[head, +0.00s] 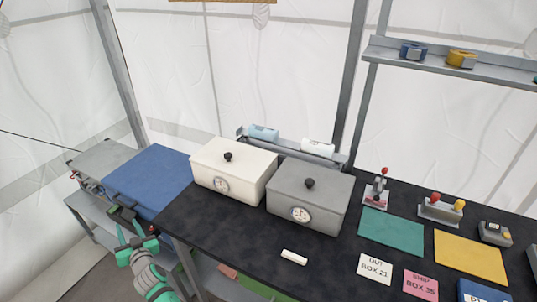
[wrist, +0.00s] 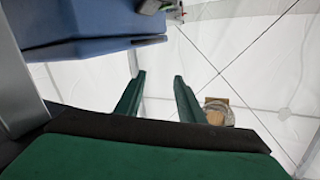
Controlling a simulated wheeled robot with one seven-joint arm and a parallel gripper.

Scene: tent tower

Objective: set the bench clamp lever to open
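A small device with an upright red-knobbed lever (head: 384,172) stands on a pale base near the back of the black bench, in the head view. A second device (head: 440,210) to its right carries a red knob and a yellow knob. I cannot tell for certain which is the bench clamp, or its lever's setting. My gripper (head: 134,236) is at the bench's left front corner, below the blue box and far from both devices. In the wrist view my two green fingers (wrist: 160,77) stand apart with nothing between them.
The blue box (head: 150,180) is close to my gripper and fills the upper left of the wrist view (wrist: 75,25). White (head: 233,170) and grey (head: 308,195) lidded boxes stand between my gripper and the devices. Green (head: 391,231) and yellow (head: 469,256) mats lie before them.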

